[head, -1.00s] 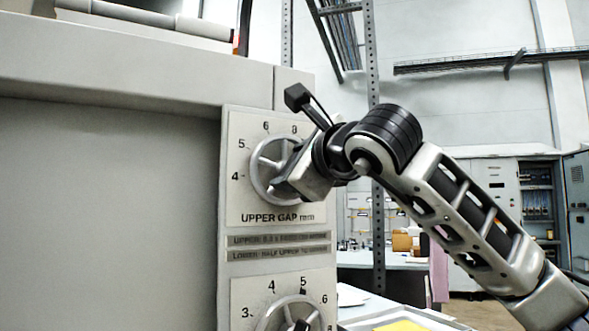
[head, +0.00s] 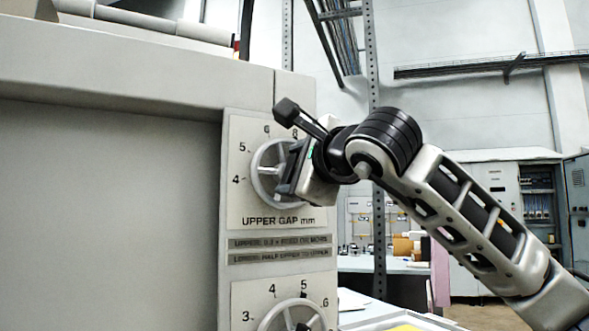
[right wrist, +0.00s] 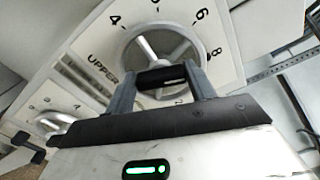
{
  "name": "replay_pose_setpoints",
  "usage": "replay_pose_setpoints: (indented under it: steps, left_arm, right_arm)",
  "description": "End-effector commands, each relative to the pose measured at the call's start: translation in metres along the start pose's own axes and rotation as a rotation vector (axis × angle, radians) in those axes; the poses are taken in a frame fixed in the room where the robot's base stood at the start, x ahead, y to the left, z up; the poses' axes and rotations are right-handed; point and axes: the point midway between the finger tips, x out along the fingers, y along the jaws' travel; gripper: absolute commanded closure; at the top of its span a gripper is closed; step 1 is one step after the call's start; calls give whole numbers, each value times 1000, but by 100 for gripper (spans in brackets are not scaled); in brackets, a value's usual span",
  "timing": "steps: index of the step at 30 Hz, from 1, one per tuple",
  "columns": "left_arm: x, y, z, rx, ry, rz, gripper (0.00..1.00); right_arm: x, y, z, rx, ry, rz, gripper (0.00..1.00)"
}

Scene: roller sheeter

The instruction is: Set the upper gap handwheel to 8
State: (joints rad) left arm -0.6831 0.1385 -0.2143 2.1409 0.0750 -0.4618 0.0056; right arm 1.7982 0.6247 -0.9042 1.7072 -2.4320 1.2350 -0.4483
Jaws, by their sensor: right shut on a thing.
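The upper gap handwheel (head: 260,183) is a silver spoked wheel on a white dial plate (head: 240,207) marked "UPPER GAP mm". The numbers 4, 5, 6 and 8 show around it. In the right wrist view the handwheel (right wrist: 129,58) fills the upper middle. My right gripper (head: 284,172) is at the wheel's right side and covers part of it. In the right wrist view its two fingers (right wrist: 161,80) stand either side of a dark grip at the wheel and are shut on it. I cannot tell which number the wheel is set to. My left gripper is not in view.
A second dial with a lower handwheel (head: 268,322) sits just below, its black mark near 5. The grey machine housing (head: 110,210) fills the left. A metal post (head: 376,240) and tables stand behind my right arm.

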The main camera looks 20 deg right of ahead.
Motion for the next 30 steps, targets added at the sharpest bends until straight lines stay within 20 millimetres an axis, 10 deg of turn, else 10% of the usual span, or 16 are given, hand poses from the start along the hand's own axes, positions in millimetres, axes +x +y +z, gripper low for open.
replay_pose_setpoints:
  steps: [1, 2, 4, 17, 30]
  left_arm:
    - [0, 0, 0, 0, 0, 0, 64]
    - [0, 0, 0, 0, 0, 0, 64]
    - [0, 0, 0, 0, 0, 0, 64]
    - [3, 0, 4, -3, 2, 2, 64]
    - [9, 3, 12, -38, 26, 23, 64]
  right_arm:
    - [0, 0, 1, 1, -2, 1, 68]
    - [0, 0, 1, 1, -2, 1, 37]
    - [0, 0, 1, 1, -2, 1, 24]
    - [-14, 1, 0, 2, -2, -3, 24]
    - [-114, 2, 0, 0, -3, -5, 24]
